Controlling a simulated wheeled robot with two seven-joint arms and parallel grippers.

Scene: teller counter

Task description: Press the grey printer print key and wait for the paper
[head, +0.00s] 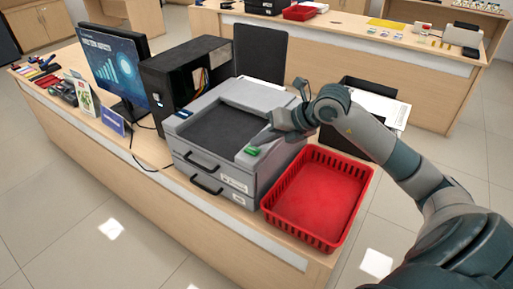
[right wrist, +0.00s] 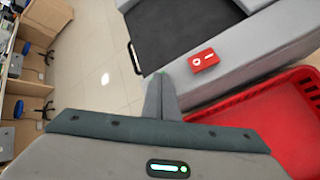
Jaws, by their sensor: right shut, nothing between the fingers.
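The grey printer (head: 207,165) stands on the counter, with a flat dark top tray (head: 215,132) that shows no paper on it. A green key (head: 251,151) sits on its right front strip. My right gripper (head: 258,141) is shut and empty, with its tips just behind the green key in the head view. In the right wrist view the shut fingers (right wrist: 161,80) point at the printer's strip and mostly hide the green key. A red key (right wrist: 204,60) with white marks shows to their right. I cannot tell whether the tips touch anything. My left gripper is out of view.
A red basket (head: 318,195) stands right of the printer, under my right arm. A black computer case (head: 186,75) and a monitor (head: 112,66) stand to the left. A tray with white paper (head: 378,106) lies behind my arm.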

